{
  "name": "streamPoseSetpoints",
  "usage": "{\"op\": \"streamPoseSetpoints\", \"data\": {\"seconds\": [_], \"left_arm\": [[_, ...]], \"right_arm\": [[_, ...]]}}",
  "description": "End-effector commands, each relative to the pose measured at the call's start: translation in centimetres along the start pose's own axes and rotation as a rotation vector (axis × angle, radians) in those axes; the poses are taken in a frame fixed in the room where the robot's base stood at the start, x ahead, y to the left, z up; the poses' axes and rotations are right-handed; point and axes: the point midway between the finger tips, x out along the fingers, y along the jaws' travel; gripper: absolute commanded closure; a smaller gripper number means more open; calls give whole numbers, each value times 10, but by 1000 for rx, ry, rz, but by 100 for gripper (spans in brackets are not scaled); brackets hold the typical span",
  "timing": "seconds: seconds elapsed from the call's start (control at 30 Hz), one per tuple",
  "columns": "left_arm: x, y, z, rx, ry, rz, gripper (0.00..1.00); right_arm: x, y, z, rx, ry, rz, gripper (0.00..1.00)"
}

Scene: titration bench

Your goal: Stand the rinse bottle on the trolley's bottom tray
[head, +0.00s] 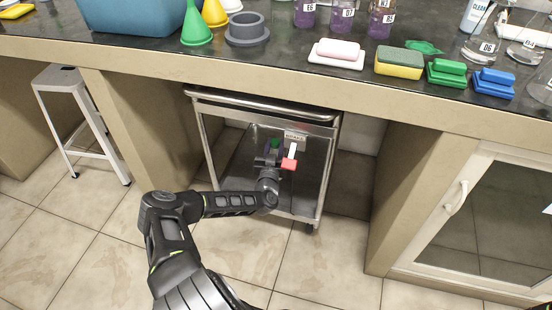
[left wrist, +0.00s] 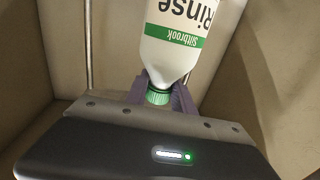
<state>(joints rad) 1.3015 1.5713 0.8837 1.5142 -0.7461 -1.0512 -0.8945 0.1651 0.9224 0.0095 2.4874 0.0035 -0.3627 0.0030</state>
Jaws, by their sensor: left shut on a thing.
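The rinse bottle (left wrist: 172,40) is white with a green label band and a green cap. In the left wrist view my left gripper (left wrist: 160,95) is shut on it at the cap end, with a finger on each side. In the head view my left arm reaches into the steel trolley (head: 205,150) under the bench, and the left gripper (head: 268,158) is inside its frame. A small green patch there may be the cap; the bottle's body is mostly hidden. I cannot tell whether its base touches the bottom tray (head: 236,165). My right gripper is out of view.
The bench edge (head: 230,78) overhangs the trolley, with cabinet walls on both sides. A small red and white thing (head: 289,163) shows near the gripper. A stool (head: 70,80) stands at left, and a glass-fronted cabinet (head: 480,220) at right. The floor in front is clear.

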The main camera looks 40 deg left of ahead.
Motion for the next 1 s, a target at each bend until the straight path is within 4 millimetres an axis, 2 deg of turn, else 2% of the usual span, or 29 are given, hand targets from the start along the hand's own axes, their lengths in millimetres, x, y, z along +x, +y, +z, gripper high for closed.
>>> {"op": "streamPoseSetpoints", "data": {"seconds": [0.07, 0.4, 0.7, 1.0], "left_arm": [[1, 0, 6, -1, 5, -1, 100], [1, 0, 8, 0, 5, -1, 100], [1, 0, 43, -1, 4, -2, 100], [1, 0, 43, 0, 5, 0, 100]], "right_arm": [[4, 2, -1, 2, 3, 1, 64], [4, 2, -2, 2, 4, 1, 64], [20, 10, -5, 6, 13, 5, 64], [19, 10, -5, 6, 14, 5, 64]]}}
